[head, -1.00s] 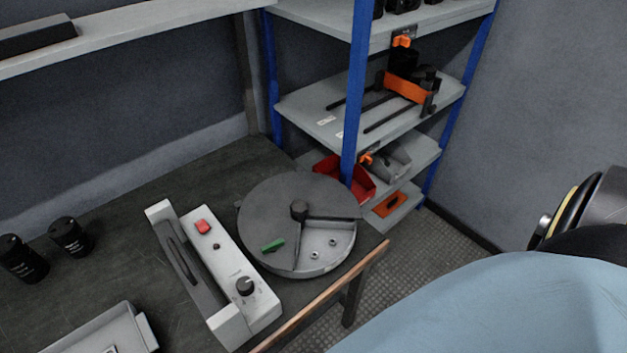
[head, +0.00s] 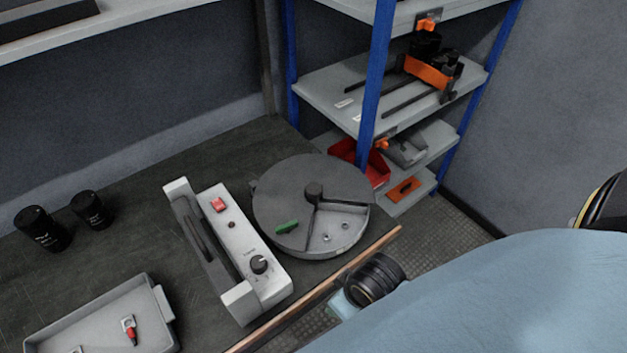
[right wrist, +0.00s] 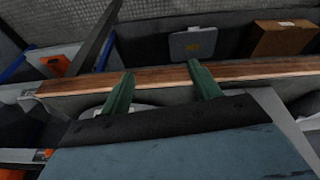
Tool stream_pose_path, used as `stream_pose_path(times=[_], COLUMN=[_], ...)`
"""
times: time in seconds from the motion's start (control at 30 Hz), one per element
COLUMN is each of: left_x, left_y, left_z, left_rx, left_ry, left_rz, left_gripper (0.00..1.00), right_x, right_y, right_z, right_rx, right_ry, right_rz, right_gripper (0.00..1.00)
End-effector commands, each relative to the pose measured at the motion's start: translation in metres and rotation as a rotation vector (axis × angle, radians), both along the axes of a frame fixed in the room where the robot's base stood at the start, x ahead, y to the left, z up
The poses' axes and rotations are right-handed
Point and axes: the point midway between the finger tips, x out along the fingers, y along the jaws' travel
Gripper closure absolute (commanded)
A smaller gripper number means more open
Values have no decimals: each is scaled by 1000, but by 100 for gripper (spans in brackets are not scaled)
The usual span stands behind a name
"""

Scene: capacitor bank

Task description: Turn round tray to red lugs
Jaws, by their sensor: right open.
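The round tray (head: 285,180) sits near the right corner of the dark workbench. It has a grey top with a dark centre knob (head: 314,190), a green tab (head: 287,227) and an open wedge on its front right. Small silver lugs (head: 327,238) show in the wedge. In the right wrist view my right gripper (right wrist: 160,86) is open and empty, its two green fingers apart near the wood-edged bench front. In the head view my right arm shows below the bench edge, but its fingers are hidden. My left gripper is not in view.
A white device with a red button and knob (head: 259,264) stands left of the round tray. A flat grey tray (head: 85,316) holds red-marked pieces (head: 131,331). Two black cylinders (head: 90,210) stand behind. A blue-post shelf (head: 376,85) rises behind the round tray. The bench's wooden edge (head: 320,292) runs in front.

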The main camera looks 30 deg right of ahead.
Motion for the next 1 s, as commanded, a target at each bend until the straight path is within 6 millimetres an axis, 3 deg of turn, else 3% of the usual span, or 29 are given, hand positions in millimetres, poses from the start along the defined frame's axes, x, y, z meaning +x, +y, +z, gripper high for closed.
stream_pose_path(times=[0.13, 0.23, 0.5, 0.67, 0.83, 1.0], left_x=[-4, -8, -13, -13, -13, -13], left_y=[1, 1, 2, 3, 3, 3], left_z=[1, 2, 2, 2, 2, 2], left_rx=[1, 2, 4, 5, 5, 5], left_ry=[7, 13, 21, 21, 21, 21], left_rz=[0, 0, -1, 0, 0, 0], left_gripper=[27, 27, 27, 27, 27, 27], right_x=[10, 25, 65, 98, 145, 192], right_y=[7, 21, 52, 60, 47, 7], right_z=[49, 79, 99, 104, 114, 139], right_rx=[1, -4, -64, -142, -263, -357], right_ry=[-35, -63, -107, -122, -98, -30], right_rz=[94, 277, 820, 1212, 1725, 2184], right_gripper=[38, 38, 38, 38, 38, 38])
